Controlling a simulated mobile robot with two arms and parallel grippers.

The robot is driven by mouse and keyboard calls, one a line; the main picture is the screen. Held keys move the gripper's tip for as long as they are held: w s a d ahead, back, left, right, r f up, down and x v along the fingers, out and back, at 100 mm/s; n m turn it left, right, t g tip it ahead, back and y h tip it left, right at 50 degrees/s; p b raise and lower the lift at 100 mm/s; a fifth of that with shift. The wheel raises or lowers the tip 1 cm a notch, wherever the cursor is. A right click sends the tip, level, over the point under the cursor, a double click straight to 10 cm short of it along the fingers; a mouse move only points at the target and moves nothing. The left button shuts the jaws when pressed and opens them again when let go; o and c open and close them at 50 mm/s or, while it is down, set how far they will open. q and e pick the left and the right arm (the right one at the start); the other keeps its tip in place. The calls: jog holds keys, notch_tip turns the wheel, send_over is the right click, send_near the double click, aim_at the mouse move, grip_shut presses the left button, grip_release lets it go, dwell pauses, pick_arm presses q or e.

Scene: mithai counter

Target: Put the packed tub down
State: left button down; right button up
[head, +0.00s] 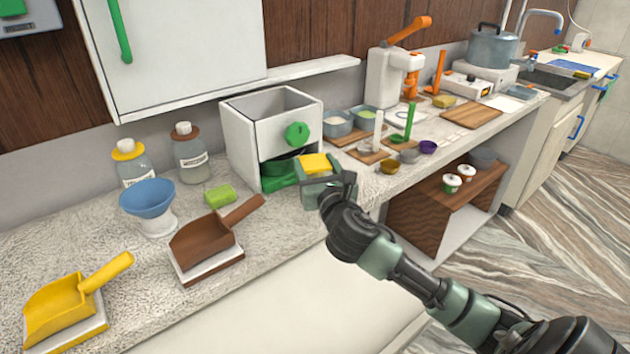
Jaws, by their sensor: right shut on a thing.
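My right gripper (325,188) is over the counter just in front of the white box-shaped machine. It is shut on a tub, which is mostly hidden by the gripper; a flat yellow patch (314,163) shows behind the fingers and may be its top. I cannot tell if the tub touches the counter. My left gripper is out of view.
The white machine (262,120) with a green knob has a green part low in front. A green sponge (220,195), brown scoop (205,240) and yellow scoop (62,305) lie left. Small bowls (388,166) stand right. Two lidded tubs (452,183) sit on the lower shelf.

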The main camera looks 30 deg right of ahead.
jog(key=shift+f+b, duration=0.35)
jog(key=shift+f, duration=1.5)
jog(key=shift+f, duration=0.15)
jog(key=o, duration=1.5)
jog(key=v, duration=1.2)
jog(key=shift+b, duration=0.3)
